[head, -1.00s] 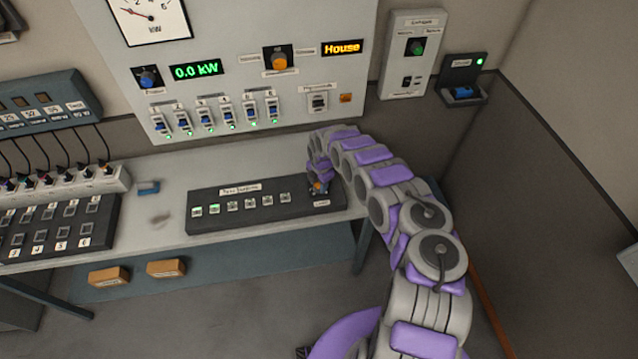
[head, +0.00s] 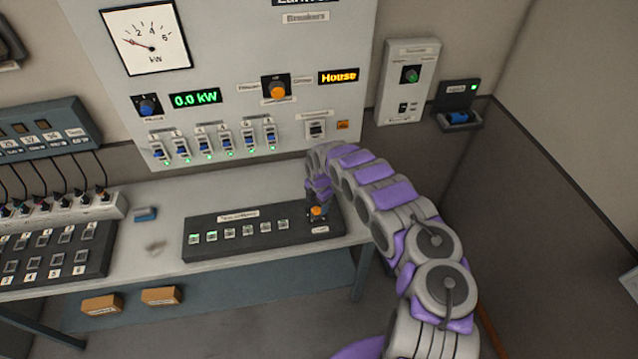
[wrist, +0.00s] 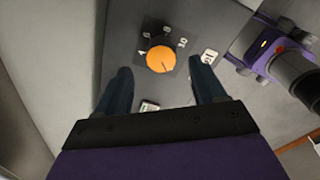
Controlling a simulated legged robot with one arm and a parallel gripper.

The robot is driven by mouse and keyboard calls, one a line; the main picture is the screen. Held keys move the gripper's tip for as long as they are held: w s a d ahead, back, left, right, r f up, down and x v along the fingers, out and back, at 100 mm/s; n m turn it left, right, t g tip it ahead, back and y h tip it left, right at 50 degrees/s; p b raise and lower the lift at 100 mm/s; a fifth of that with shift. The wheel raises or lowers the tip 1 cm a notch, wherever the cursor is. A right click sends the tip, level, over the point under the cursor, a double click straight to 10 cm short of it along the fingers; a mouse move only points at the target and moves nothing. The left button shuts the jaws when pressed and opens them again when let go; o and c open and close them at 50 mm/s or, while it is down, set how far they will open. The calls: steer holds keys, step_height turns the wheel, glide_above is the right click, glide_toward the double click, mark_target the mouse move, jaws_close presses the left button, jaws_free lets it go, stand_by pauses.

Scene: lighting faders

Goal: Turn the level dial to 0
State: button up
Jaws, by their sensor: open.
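The level dial (head: 316,211) is an orange knob at the right end of a dark control box on the table. In the wrist view the orange knob (wrist: 160,59) sits on a dark square plate with small white numbers around it, and a dark pointer mark lies on its lower right part. My gripper (wrist: 163,82) is open, its two dark fingers apart. The knob shows ahead of the fingertips, between their lines, and nothing is held. In the head view my gripper (head: 317,200) is just above and behind the knob, partly hidden by my arm.
The dark control box (head: 200,251) has a row of small buttons left of the dial. A wall panel (head: 230,100) with switches and an orange knob stands behind. A power strip and dark keypad are at left.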

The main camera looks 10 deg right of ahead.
mark_target(319, 212)
step_height(319, 212, up, 13)
steer(key=shift+s+d+f, duration=0.15)
steer(key=shift+s+d, duration=0.1)
steer(key=shift+s, duration=0.2)
stand_by(0.4)
steer(key=s+d+r+m+h+b, duration=0.35)
steer(key=s+d+r+m, duration=0.4)
steer(key=d, duration=0.25)
steer(key=s+d+r+m+g+b, duration=0.1)
steer(key=s+d+r+m+b, duration=0.1)
steer(key=s+r+m+b, duration=0.5)
steer(key=s+a+f+m+y+b, duration=0.1)
steer(key=s+a+m, duration=0.4)
steer(key=s, duration=1.3)
steer(key=s+a+f+m+g+y+b, duration=0.1)
steer(key=s+a+m+b, duration=0.3)
steer(key=s, duration=1.5)
steer(key=a+f+y, duration=0.1)
steer(key=a, duration=0.3)
steer(key=shift+f+m+b, duration=0.2)
steer(key=shift+m+b, duration=0.15)
steer(key=shift+c, duration=0.3)
